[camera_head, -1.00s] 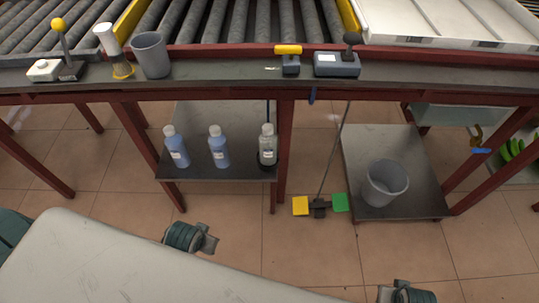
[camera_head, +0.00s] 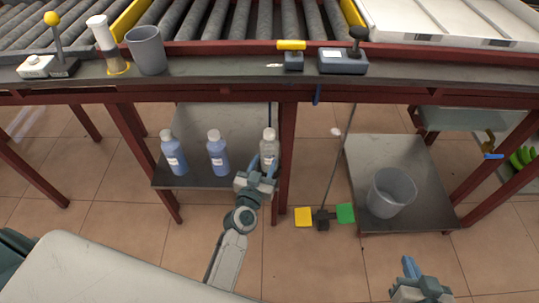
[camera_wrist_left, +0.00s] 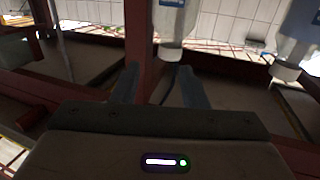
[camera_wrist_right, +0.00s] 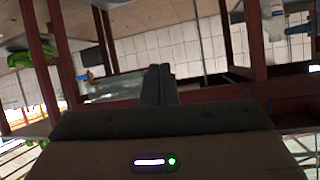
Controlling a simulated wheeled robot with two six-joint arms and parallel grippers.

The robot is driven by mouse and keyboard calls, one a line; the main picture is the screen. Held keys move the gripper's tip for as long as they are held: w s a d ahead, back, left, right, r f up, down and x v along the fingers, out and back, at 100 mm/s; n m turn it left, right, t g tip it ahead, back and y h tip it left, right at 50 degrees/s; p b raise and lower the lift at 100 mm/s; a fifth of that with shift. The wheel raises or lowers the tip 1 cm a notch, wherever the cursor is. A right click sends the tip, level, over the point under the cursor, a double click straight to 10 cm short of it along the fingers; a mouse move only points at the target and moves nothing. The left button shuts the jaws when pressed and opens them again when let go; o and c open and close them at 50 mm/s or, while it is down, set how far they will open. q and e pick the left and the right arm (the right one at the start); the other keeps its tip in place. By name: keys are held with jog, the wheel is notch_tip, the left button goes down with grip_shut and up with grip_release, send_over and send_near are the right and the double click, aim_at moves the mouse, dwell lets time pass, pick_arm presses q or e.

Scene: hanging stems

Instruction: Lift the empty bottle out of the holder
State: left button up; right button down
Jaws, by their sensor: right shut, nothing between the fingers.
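The empty bottle (camera_head: 269,147), clear with a white cap, stands upright at the right end of the low dark shelf (camera_head: 215,125). The holder at its base is hidden behind my left gripper (camera_head: 263,167). That gripper is at the bottle's front, below its cap in the head view. In the left wrist view its fingers (camera_wrist_left: 158,85) are spread, and the bottle (camera_wrist_left: 175,22) shows upside down just beyond them; I cannot tell whether they touch it. My right gripper (camera_head: 409,266) is shut and empty at lower right; its fingers meet in the right wrist view (camera_wrist_right: 159,84).
Two blue-filled bottles (camera_head: 173,155) (camera_head: 217,155) stand left on the same shelf. A red post (camera_head: 286,160) is close on the right. A grey bin (camera_head: 391,192) stands on a low platform, with yellow and green pedals (camera_head: 322,217) beside it. The counter (camera_head: 210,72) is above.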

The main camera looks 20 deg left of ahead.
aim_at(268, 141)
pick_arm(q)
jog(key=w, duration=0.2)
jog(key=w+y, duration=0.1)
jog(key=w+a+n+y, duration=0.1)
jog(key=w, duration=0.1)
jog(key=shift+w+p, duration=0.3)
jog(key=shift+p, duration=0.05)
jog(key=shift+w+f, duration=0.1)
jog(key=shift+w, duration=0.45)
jog(key=w, duration=0.4)
jog(key=shift+a+f+b, duration=0.2)
jog(key=shift+a+b, duration=0.1)
jog(key=shift+b, duration=0.1)
jog(key=shift+w, duration=0.55)
jog(key=c, duration=0.9)
pick_arm(e)
jog(key=shift+w+r+t, duration=0.45)
jog(key=shift+r+t, duration=0.15)
jog(key=shift+r, duration=0.2)
